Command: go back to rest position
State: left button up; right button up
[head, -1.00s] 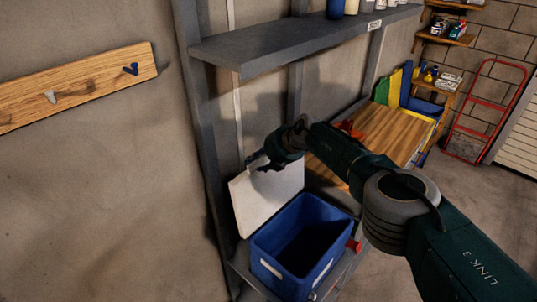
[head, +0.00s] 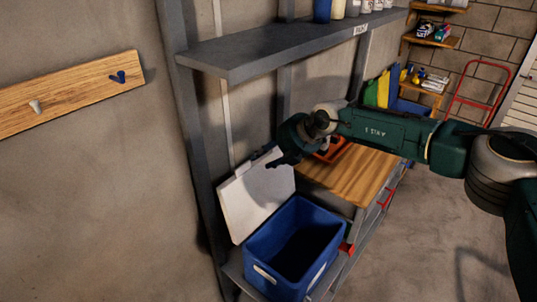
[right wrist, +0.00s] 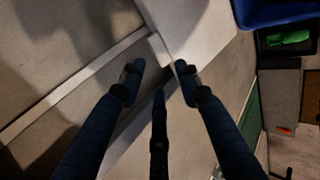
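My right gripper (head: 274,158) is at the middle of the head view, in front of the wall and near the top edge of a white panel (head: 252,205). In the right wrist view its two fingers (right wrist: 158,76) stand apart with nothing held between them, and the panel's corner (right wrist: 188,28) shows beyond them. I cannot tell whether a finger touches the panel. My right arm reaches in from the right side of the head view. My left gripper is not in view.
An open blue bin (head: 295,250) stands on a low shelf below the gripper. A grey shelf (head: 290,42) with bottles is above. A wooden worktop (head: 355,178) holds an orange-red thing (head: 331,151). A peg board (head: 70,92) is on the left wall. Floor at right is clear.

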jog(key=shift+s+d+r, duration=0.25)
jog(key=shift+d+r, duration=0.05)
jog(key=shift+r, duration=0.05)
